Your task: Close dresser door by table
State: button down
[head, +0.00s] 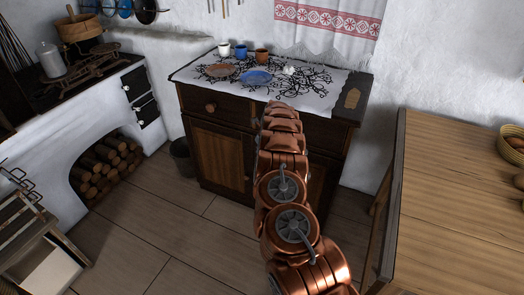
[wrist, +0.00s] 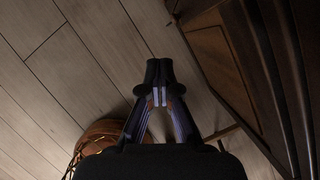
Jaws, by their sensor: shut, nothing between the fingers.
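The dark wooden dresser (head: 222,116) stands against the back wall, left of the wooden table (head: 455,215). Its left door (head: 218,155) looks flush with the front. Its right door, on the table side, is mostly hidden behind my copper arm in the head view, so how far it stands open cannot be told there. In the wrist view a dark panelled wooden part of the dresser (wrist: 222,62) runs down the right side. My gripper (wrist: 160,78) is shut and empty over the floor, left of that panel and apparently apart from it. The arm hides it in the head view.
Cups and plates stand on the dresser's cloth (head: 310,88). A dark bucket (head: 181,158) stands left of the dresser. A white stove (head: 70,125) with a log niche is at the left. Floor (head: 140,215) is clear left of my arm; the table narrows the right side.

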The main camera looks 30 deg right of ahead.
notch_tip(320, 180, up, 8)
jog(key=s+a+b, duration=0.1)
jog(key=s+a, duration=0.1)
jog(key=shift+a, duration=0.15)
dwell(0.4)
jog(key=shift+a, duration=0.1)
jog(key=s+a+r+n+g+y, duration=0.1)
jog(key=s+a+r+n, duration=0.25)
jog(key=a+r, duration=0.3)
jog(key=s+a+r+n+y, duration=0.1)
jog(key=s+a+r+n, duration=0.1)
jog(key=a+r+n, duration=0.45)
jog(key=s+a+r+n+g, duration=0.2)
jog(key=s+a+r+n, duration=0.5)
jog(key=s+a, duration=0.45)
jog(key=s+a+r+n+g+p, duration=0.15)
jog(key=s+n, duration=0.25)
jog(key=s, duration=0.4)
jog(key=s+r+n, duration=0.2)
jog(key=s+n, duration=0.2)
jog(key=s, duration=0.5)
jog(key=s+d+n+g+h, duration=0.1)
jog(key=s+n, duration=0.8)
jog(key=s, duration=1.3)
jog(key=shift+s+d+f+n+g+h, duration=0.2)
jog(key=shift+d+n+g+h, duration=0.15)
jog(key=shift+d+h, duration=0.45)
